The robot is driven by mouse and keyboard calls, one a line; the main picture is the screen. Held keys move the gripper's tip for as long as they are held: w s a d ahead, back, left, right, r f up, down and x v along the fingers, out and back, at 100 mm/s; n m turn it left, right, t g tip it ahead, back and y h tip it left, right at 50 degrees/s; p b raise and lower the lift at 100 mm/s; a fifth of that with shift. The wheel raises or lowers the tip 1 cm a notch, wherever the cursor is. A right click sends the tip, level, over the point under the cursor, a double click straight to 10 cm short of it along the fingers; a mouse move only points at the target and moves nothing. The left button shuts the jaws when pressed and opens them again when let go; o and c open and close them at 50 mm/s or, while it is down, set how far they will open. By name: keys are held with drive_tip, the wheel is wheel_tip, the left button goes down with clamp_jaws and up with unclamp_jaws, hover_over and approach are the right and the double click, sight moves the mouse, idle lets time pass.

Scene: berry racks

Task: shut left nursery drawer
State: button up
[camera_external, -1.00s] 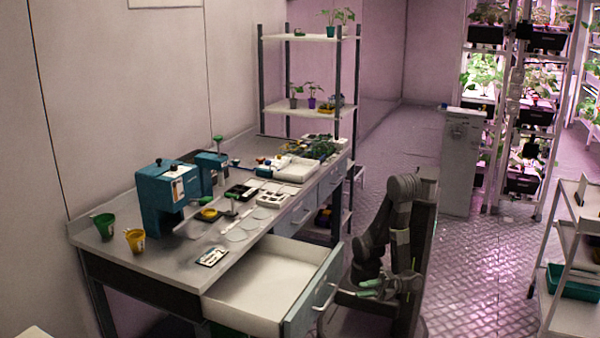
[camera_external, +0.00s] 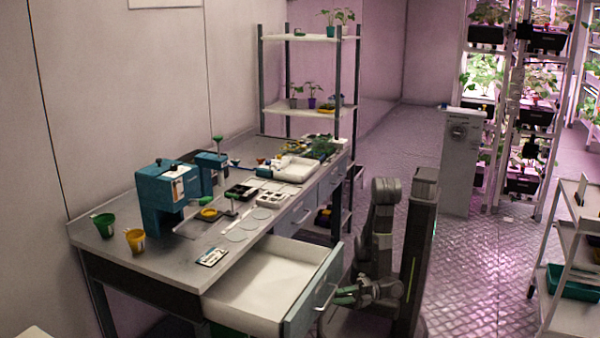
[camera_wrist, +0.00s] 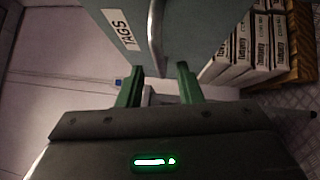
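The left nursery drawer (camera_external: 262,285) stands pulled far out from the workbench in the external view. Its white inside looks empty, and its grey-blue front (camera_external: 312,290) faces right. A pale bar handle (camera_external: 325,298) is on that front. My gripper (camera_external: 343,295) has green fingers and is just right of the handle. In the wrist view, the drawer front (camera_wrist: 195,30) bears a TAGS label, with the handle (camera_wrist: 155,42) ahead of my gripper (camera_wrist: 158,80). The two fingers are spread apart with nothing clearly between them. Whether they touch the drawer is hard to tell.
Other drawers (camera_external: 297,213) lie farther along. A white cart (camera_external: 568,235) is at right. Floor between is clear. White boxes (camera_wrist: 262,45) show in the wrist view.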

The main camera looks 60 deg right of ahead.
sight(330, 297)
drive_tip(key=shift+x, duration=2.3)
clamp_jaws()
